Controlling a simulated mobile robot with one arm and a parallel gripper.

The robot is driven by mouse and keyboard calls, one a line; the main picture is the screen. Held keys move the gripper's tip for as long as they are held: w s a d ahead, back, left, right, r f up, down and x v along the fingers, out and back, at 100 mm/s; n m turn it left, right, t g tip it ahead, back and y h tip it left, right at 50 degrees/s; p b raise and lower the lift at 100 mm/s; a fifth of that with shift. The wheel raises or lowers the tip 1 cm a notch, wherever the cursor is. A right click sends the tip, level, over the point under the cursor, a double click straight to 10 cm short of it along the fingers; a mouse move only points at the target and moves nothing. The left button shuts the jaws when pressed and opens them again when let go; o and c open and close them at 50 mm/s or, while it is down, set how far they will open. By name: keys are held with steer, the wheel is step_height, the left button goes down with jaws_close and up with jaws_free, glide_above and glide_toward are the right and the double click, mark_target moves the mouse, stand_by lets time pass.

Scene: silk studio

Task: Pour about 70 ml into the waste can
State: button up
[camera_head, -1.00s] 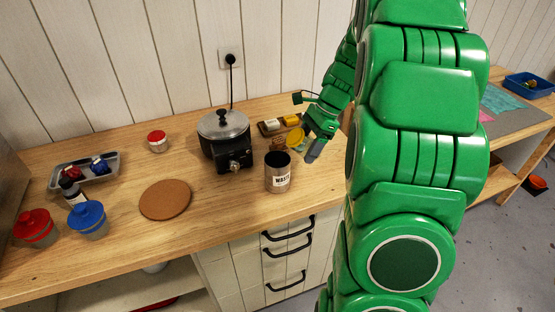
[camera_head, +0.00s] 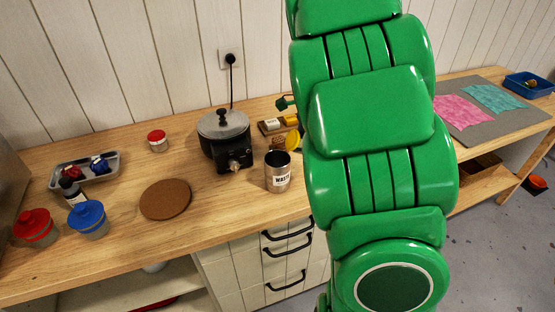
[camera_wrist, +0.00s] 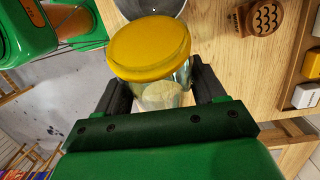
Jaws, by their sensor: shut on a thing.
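The waste can (camera_head: 278,176), a metal cup labelled WASTE, stands upright on the counter in front of the black pot. Part of its rim shows at the top of the wrist view (camera_wrist: 150,6). My gripper (camera_wrist: 160,90) is shut on a clear glass jar (camera_wrist: 160,94) with a yellow lid (camera_wrist: 150,48). The lid is on the jar, and something pale shows inside. The jar is close beside the can, apart or touching I cannot tell.
A black pot with a metal lid (camera_head: 225,137) stands behind the can. A cork mat (camera_head: 165,199) lies to the left. Red-lidded (camera_head: 35,227) and blue-lidded jars (camera_head: 88,219) stand at far left. A carved wooden block (camera_wrist: 264,18) lies near the can.

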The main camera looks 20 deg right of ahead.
steer(key=shift+r+h, duration=0.75)
steer(key=shift+h, duration=0.55)
stand_by(0.6)
steer(key=shift+a+f+h+p, duration=0.25)
steer(key=shift+a+h+p, duration=0.1)
steer(key=shift+a+h, duration=0.2)
stand_by(0.6)
steer(key=shift+d+h, duration=0.15)
steer(key=shift+h, duration=0.2)
steer(key=shift+d+r+y+p, duration=0.3)
steer(key=shift+d+y, duration=0.35)
steer(key=shift+y, duration=0.35)
steer(key=shift+f+y, duration=0.4)
steer(key=shift+y, duration=0.1)
steer(key=shift+f+y, duration=0.6)
steer(key=shift+y, duration=0.5)
steer(key=shift+a+r+y+b, duration=0.2)
steer(key=shift+r+y+b, duration=0.1)
steer(key=shift+y, duration=0.6)
